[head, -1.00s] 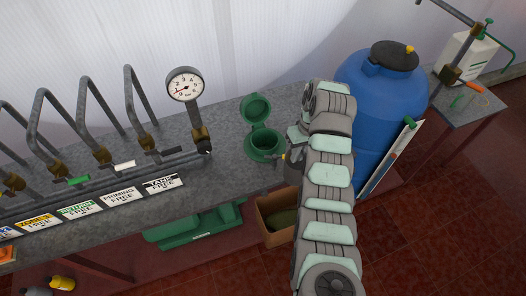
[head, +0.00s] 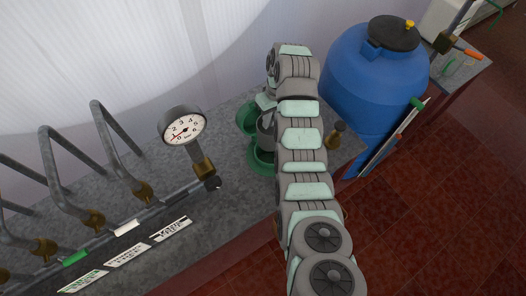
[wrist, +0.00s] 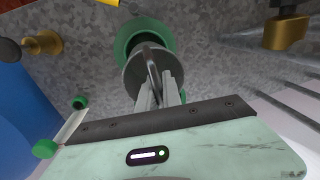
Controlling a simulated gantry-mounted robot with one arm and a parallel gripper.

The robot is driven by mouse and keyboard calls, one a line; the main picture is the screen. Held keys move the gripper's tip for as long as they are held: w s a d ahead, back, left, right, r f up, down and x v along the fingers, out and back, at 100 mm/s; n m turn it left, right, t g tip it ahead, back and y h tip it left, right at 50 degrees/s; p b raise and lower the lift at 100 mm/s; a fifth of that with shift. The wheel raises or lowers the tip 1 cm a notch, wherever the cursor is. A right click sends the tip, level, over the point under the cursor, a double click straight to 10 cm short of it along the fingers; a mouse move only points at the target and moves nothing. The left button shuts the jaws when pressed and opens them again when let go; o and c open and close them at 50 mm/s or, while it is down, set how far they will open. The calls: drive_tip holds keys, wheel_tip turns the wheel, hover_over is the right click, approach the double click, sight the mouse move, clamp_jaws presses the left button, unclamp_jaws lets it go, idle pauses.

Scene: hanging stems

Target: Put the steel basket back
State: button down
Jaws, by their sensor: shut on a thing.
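The steel basket (wrist: 138,77) is a grey round body with a looped handle. My gripper (wrist: 158,92) is shut on that handle in the wrist view. The green filter housing (wrist: 127,40) lies behind the basket there, its dark round mouth partly covered by it. In the head view the housing (head: 258,163) stands on the grey bench with its green lid (head: 245,118) open. The basket (head: 264,124) shows in part just above the mouth, beside my arm. My arm hides my gripper's fingers and part of the housing there. I cannot tell whether the basket touches the rim.
A pressure gauge (head: 184,128) and several bent pipes with brass valves stand on the bench (head: 120,173) to the left. A blue tank (head: 372,85) stands close at the right. A brass fitting (head: 335,134) sits just right of my arm.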

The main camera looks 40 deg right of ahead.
sight(269, 143)
drive_tip(key=f+b, duration=0.3)
drive_tip(key=f, duration=0.1)
drive_tip(key=f+b, duration=0.4)
drive_tip(key=shift+s+f, duration=0.2)
drive_tip(key=shift+f, duration=0.2)
wheel_tip(269, 143, down, 5)
drive_tip(key=shift+f+p, duration=0.15)
drive_tip(key=shift+p, duration=0.6)
wheel_tip(269, 143, down, 5)
drive_tip(key=shift+w+r+b, duration=0.1)
drive_tip(key=shift+b, duration=0.3)
drive_tip(key=shift+f, duration=0.25)
drive_tip(key=c, duration=2)
unclamp_jaws()
drive_tip(key=o, duration=0.5)
